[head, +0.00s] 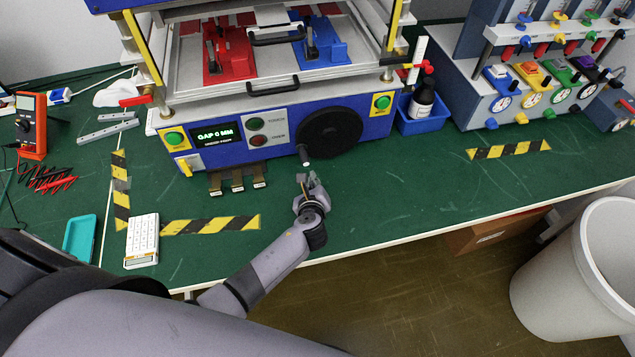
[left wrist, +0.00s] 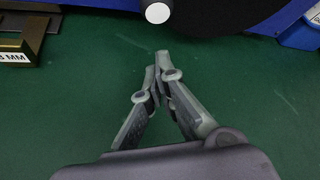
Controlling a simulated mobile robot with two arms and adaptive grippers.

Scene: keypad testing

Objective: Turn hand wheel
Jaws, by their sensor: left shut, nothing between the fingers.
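The hand wheel is a black disc (head: 331,132) on the blue front panel of the machine (head: 215,142). Its handle (head: 305,158) sticks out at the wheel's lower left, with a pale round end. In the left wrist view the handle's white end (left wrist: 158,12) shows at the top, and part of the dark wheel (left wrist: 215,12) beside it. My left gripper (head: 309,178) is just below and in front of the handle, apart from it. In the left wrist view the gripper (left wrist: 160,65) has its fingertips together and holds nothing. My right gripper is in neither view.
The panel reads "GAP 0 MM". Metal gauge blocks (head: 238,184) stand left of the handle. A calculator (head: 142,240) and a teal tray (head: 79,238) lie at the left. A blue bin (head: 424,120) with a bottle stands right of the machine. The green table right of my gripper is clear.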

